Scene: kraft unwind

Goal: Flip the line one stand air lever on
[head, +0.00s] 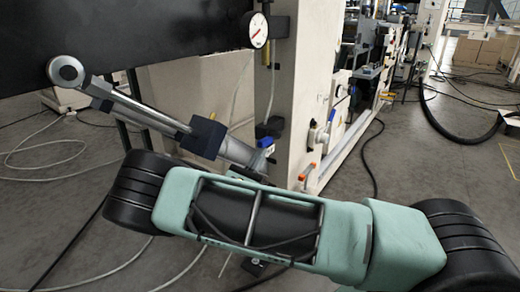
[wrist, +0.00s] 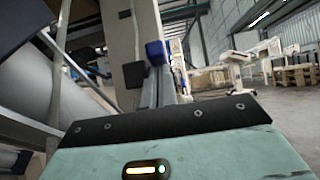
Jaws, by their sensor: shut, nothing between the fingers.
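A small blue lever-like part (head: 265,142) sits low beside the beige machine column (head: 303,85), near a dark fitting (head: 270,128). In the wrist view a blue part (wrist: 155,52) stands next to the column, just beyond my grey fingers. I cannot tell for sure that it is the air lever, or whether the fingers touch it. My gripper (wrist: 164,92) is shut and empty, pointing toward it. In the head view my arm hides most of the gripper. A round pressure gauge (head: 258,30) is fixed above on the column.
A slanted metal cylinder with a navy block (head: 203,138) crosses close to my arm at left, below a black panel (head: 120,35). Orange handles (head: 306,172) stick out low on the machine. Hoses and cables lie on the floor. Pallets (wrist: 296,77) stand far right.

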